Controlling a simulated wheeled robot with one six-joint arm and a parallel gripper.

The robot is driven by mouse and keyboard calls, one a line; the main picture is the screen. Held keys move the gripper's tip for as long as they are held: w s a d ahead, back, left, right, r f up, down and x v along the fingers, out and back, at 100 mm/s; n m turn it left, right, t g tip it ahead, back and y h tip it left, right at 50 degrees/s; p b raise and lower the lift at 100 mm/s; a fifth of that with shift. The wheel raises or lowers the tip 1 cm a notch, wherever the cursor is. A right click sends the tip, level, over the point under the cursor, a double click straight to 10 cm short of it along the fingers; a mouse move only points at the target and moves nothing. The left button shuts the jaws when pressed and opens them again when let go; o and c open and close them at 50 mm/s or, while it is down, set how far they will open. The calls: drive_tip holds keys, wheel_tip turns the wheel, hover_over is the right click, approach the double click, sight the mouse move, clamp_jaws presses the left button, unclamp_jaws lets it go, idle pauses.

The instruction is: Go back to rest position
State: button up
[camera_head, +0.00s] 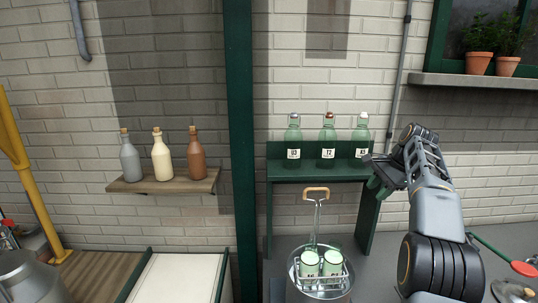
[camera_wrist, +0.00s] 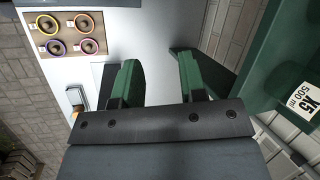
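My gripper (camera_head: 380,178) is at the right end of the green shelf (camera_head: 315,171), just in front of and below the rightmost bottle. In the wrist view its two green fingers (camera_wrist: 157,78) are apart with nothing between them. Three green glass bottles stand upright in a row on the shelf: the left one (camera_head: 293,140), the middle one (camera_head: 327,140) with a red cap, and the right one (camera_head: 360,140). The right bottle's label (camera_wrist: 296,97) reads X5 500 ml in the wrist view, close beside my gripper.
A metal carrier (camera_head: 320,276) with a wooden handle holds green-and-white containers below the shelf. A wooden wall shelf (camera_head: 164,181) bears grey, cream and brown bottles. A green post (camera_head: 240,130) stands between. A board with coloured rings (camera_wrist: 66,35) shows in the wrist view.

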drive_tip(key=s+a+f+n+h+b, duration=0.1)
drive_tip(key=s+a+f+n, duration=0.3)
drive_tip(key=s, duration=0.5)
drive_tip(key=s+a+f+n+t+h+b, duration=0.1)
drive_tip(key=s+a+f+n, duration=0.4)
drive_tip(key=s, duration=0.4)
drive_tip(key=s+a+f+n+t+h+b, duration=0.1)
drive_tip(key=s+a+f+n, duration=0.4)
drive_tip(key=s, duration=0.5)
drive_tip(key=shift+a+f+h+b, duration=0.3)
drive_tip(key=shift+a+f, duration=0.75)
drive_tip(key=shift+a, duration=0.65)
drive_tip(key=shift+s, duration=0.1)
